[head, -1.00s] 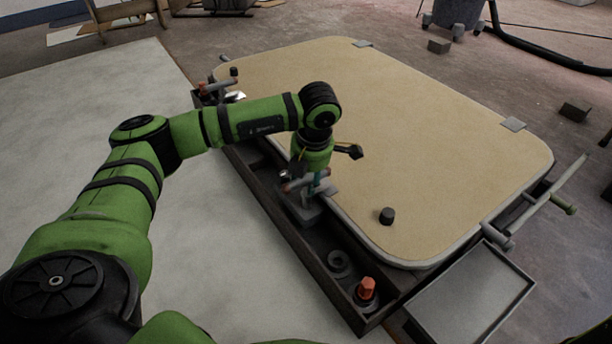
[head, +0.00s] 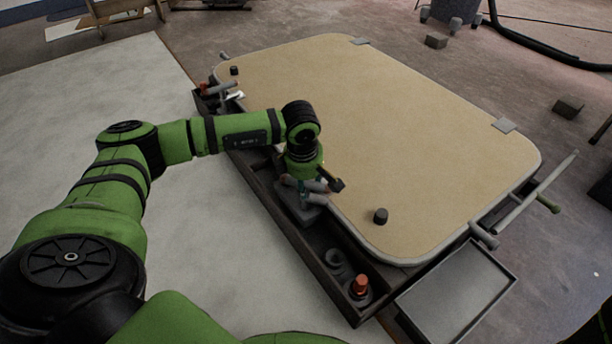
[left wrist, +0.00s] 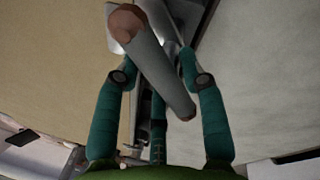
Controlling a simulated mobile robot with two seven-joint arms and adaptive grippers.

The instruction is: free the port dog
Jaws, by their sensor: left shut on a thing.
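A dog with a grey lever (head: 316,186) sits at the panel's left edge, under my left gripper. In the left wrist view the grey lever (left wrist: 160,72) with a brown tip runs diagonally across the jaws. My left gripper (head: 303,190) is shut on the dog there. In the left wrist view its teal fingers (left wrist: 164,62) flank the dog's grey part beneath the lever, and the lever hides the exact contact. Another dog (head: 217,89), with a grey lever and an orange part, stands at the far left corner. My right gripper is not in view.
The tan panel (head: 390,130) has black knobs (head: 380,215) near its left edge. A dark trough (head: 290,222) along that edge holds a ring (head: 335,258) and an orange-topped fitting (head: 360,286). A grey tray (head: 455,290) and a bar handle (head: 535,195) lie at the right.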

